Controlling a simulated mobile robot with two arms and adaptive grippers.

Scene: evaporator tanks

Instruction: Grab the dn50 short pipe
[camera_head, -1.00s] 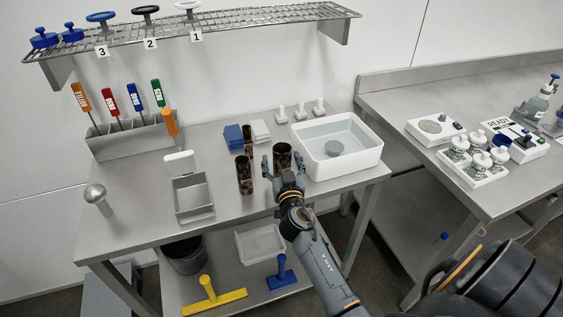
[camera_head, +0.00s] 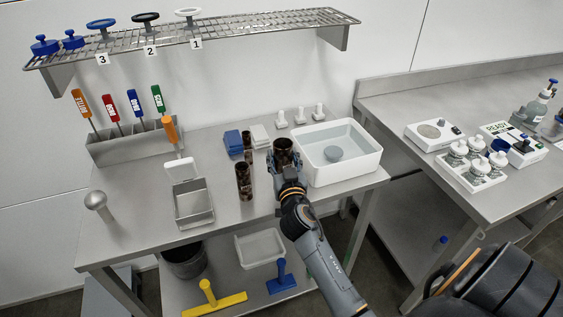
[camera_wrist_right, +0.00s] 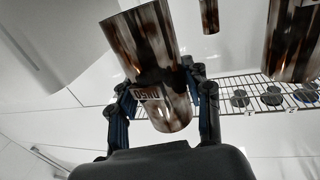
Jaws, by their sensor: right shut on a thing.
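The dn50 short pipe (camera_head: 284,147) is a wide, brown-mottled tube on the left-hand table, just left of the white basin. In the right wrist view the pipe (camera_wrist_right: 146,48) carries a dark label that appears upside down and reads DN50. My right gripper (camera_head: 285,160) is shut on this pipe, with one finger on each side of it. The fingers (camera_wrist_right: 160,90) also show in the right wrist view. The gripper and wrist hide the pipe's lower part in the head view, so I cannot tell whether it touches the table. My left gripper is not in view.
A narrower brown pipe (camera_head: 244,183) stands left of my right gripper, with another small one behind it. The white basin (camera_head: 339,176) is close on the right. A metal box (camera_head: 193,210) sits left. A wire shelf (camera_head: 230,36) hangs above. The table's front is mostly clear.

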